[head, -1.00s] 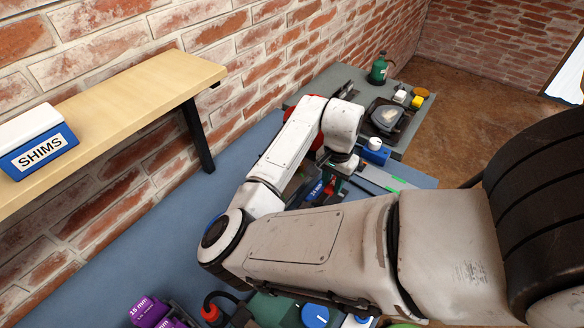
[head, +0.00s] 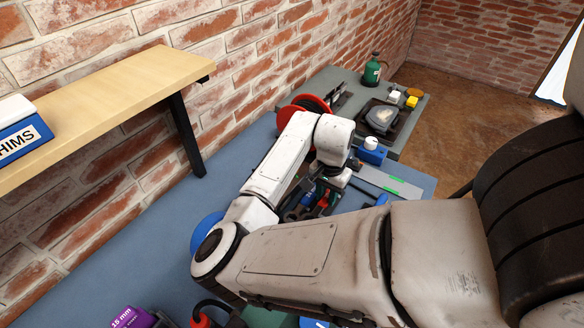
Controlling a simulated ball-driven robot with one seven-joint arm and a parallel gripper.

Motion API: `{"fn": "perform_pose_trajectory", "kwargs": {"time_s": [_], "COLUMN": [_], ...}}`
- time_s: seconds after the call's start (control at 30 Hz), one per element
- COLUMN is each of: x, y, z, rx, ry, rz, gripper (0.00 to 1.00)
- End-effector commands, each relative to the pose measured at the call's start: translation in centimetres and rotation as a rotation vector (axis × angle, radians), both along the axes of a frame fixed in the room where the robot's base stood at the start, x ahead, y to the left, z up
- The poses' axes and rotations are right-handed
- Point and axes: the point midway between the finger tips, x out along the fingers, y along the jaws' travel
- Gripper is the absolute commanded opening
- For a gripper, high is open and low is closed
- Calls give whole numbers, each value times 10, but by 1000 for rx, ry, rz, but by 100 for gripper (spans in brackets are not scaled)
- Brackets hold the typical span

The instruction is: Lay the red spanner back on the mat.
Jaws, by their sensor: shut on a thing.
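My gripper (head: 334,182) is below the white wrist of my arm, low over the blue bench, and partly hidden by my own arm. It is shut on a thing. A small red piece, which looks like the red spanner (head: 323,203), shows just under the fingers among dark and blue tools. Most of it is hidden, and I cannot tell whether it touches the surface below. I cannot make out the mat with certainty.
A pale wooden shelf (head: 110,90) with a blue SHIMS box (head: 20,140) juts from the brick wall at left. A red reel (head: 290,112), a blue white-capped item (head: 371,150), a dark tray (head: 384,120) and a green bottle (head: 373,70) stand beyond my wrist. Bare blue bench lies along the wall.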

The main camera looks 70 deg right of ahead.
Motion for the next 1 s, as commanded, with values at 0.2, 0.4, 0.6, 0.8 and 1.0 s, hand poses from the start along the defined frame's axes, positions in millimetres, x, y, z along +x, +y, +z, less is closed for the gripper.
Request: {"fn": "perform_pose_trajectory", "kwargs": {"time_s": [0.2,0.4,0.6,0.8,1.0], "x": [0,0,0,0,0], "y": [0,0,0,0,0], "z": [0,-1,-7,-12,-18], "rx": [0,0,0,0,0], "ry": [0,0,0,0,0], "rz": [0,0,1,1,1], "gripper": [0,0,0,0,0]}}
